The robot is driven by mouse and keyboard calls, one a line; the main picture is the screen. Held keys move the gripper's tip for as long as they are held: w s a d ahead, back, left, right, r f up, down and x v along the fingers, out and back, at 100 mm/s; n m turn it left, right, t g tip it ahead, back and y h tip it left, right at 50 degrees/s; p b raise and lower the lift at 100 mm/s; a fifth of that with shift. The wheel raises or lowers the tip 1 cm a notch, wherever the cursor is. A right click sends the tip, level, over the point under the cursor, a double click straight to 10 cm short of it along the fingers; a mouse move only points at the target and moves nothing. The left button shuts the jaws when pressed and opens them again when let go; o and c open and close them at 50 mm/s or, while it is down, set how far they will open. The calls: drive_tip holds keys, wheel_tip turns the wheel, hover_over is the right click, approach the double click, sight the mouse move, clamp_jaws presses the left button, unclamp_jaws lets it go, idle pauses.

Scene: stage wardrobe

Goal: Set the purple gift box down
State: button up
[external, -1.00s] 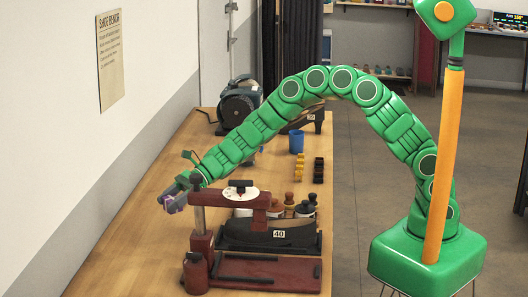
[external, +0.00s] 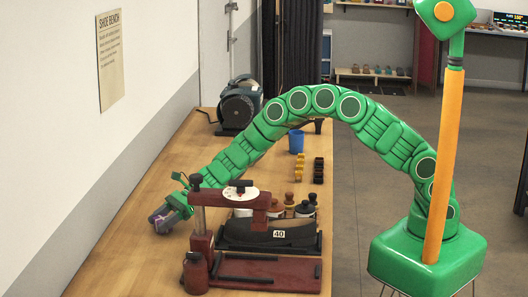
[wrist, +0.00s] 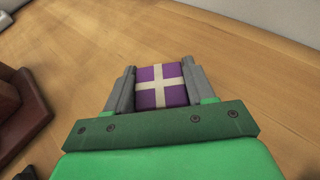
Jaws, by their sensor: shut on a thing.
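The purple gift box (wrist: 172,72) with a pale cross ribbon sits between the two grey fingers of my gripper (wrist: 159,85) in the wrist view. The fingers touch it on both sides. In the external view my gripper (external: 164,218) is low over the left part of the wooden bench (external: 130,255), left of the dark red press. Only a small bit of the purple box shows there. I cannot tell whether the box touches the bench top.
A dark red press (external: 203,235) with a dial and a black shoe form marked 40 (external: 270,232) stand close right of my gripper. Behind are small jars, a blue cup (external: 296,141) and a grinder (external: 240,104). The bench at the front left is clear.

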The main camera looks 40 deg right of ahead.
drive_tip(key=shift+f, duration=0.15)
drive_tip(key=o, duration=1)
drive_tip(key=shift+d, duration=0.2)
drive_tip(key=v, duration=1)
drive_tip(key=shift+d, duration=0.1)
drive_tip(key=shift+v, duration=0.75)
